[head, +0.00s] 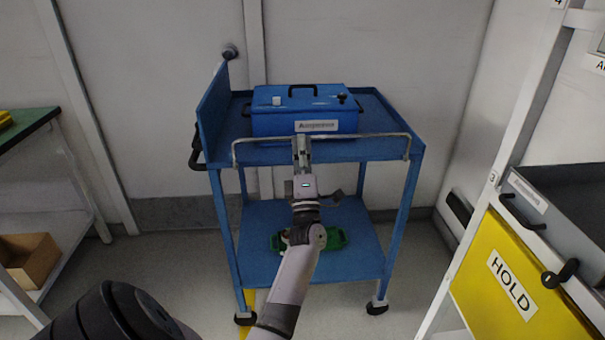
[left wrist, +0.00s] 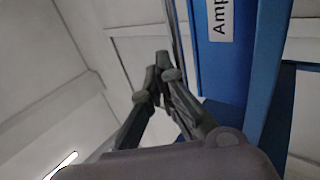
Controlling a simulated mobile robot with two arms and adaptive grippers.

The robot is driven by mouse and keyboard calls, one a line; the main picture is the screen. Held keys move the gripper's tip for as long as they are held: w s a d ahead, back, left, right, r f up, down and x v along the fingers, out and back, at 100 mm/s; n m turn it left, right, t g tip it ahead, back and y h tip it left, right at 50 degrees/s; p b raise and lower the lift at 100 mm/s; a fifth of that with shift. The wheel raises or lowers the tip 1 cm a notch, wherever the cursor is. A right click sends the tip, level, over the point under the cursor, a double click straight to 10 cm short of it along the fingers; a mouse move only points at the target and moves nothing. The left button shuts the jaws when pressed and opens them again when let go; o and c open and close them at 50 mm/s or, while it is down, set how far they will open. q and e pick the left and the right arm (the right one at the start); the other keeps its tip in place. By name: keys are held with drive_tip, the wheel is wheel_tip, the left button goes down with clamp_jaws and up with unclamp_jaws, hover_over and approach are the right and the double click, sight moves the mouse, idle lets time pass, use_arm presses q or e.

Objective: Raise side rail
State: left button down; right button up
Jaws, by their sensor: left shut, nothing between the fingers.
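The side rail (head: 370,136) is a thin grey metal bar along the near side of the blue cart's top shelf (head: 384,150). Its crossbar shows above the shelf's front edge, with bent ends running down at both corners. My left gripper (head: 301,140) is shut and empty, with its fingertips at the rail's middle; I cannot tell whether they touch it. In the left wrist view the closed fingers (left wrist: 160,68) show beside a thin grey bar that looks like the rail (left wrist: 176,35). My right gripper is not in view.
A blue lidded box (head: 272,123) stands on the top shelf behind the rail. A green item (head: 335,240) lies on the lower shelf (head: 255,262). A green-topped bench (head: 30,126) is at left, and a yellow HOLD cabinet (head: 480,275) is at right.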

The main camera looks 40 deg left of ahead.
use_arm(q)
drive_tip(key=v, duration=1.1)
drive_tip(key=shift+d+f, duration=0.1)
drive_tip(key=shift+d, duration=0.05)
